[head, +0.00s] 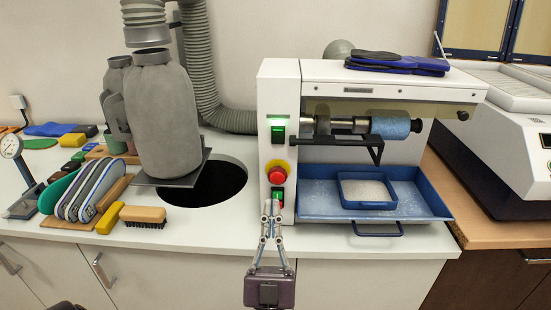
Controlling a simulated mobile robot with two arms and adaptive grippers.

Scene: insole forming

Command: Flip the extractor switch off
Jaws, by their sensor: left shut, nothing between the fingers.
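The white grinding machine (375,85) stands at the centre right of the bench in the head view. Its front panel carries a green-lit switch (278,131) at the top and a red button on a yellow collar (278,174) below it. A lower green switch (277,192) sits under the red button, partly hidden by my fingers. No readable label tells which one is the extractor switch. My left gripper (271,206) points up at this lower switch with its fingers shut and empty. The tips are at or just in front of it; I cannot tell whether they touch. My right gripper is out of view.
A blue tray (432,203) holding a smaller blue box (367,204) juts out right of the gripper. A grey bottle-shaped form (163,120) stands by a round bench hole (217,190). Insoles and brushes lie at left. The bench front between hole and machine is clear.

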